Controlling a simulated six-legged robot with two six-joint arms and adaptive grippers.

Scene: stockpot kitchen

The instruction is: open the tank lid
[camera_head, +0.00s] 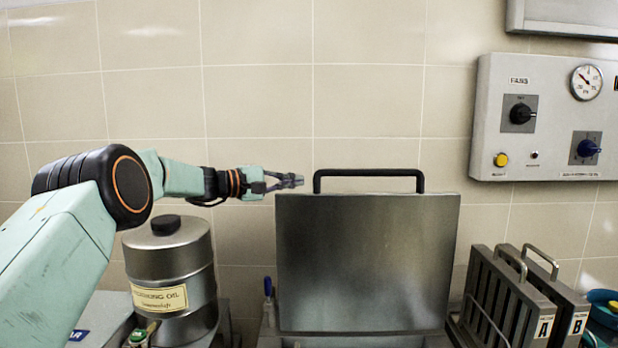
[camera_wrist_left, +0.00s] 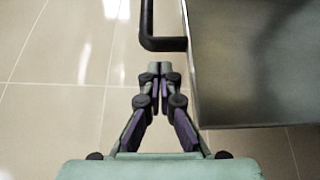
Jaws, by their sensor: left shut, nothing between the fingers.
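The tank lid (camera_head: 367,262) is a grey metal plate standing upright, with a black bar handle (camera_head: 368,174) along its top edge. My left gripper (camera_head: 300,181) is shut and empty, just left of the handle near the lid's upper left corner. In the left wrist view the shut fingertips (camera_wrist_left: 160,68) lie close to the handle's bend (camera_wrist_left: 147,40) and the lid's edge (camera_wrist_left: 262,70). Whether they touch the handle I cannot tell. The tank itself is mostly below the picture. My right gripper is not in view.
A metal oil canister (camera_head: 170,272) with a black cap stands left, below my left arm. A grey control panel (camera_head: 545,120) hangs on the tiled wall at right. Free space lies above the handle.

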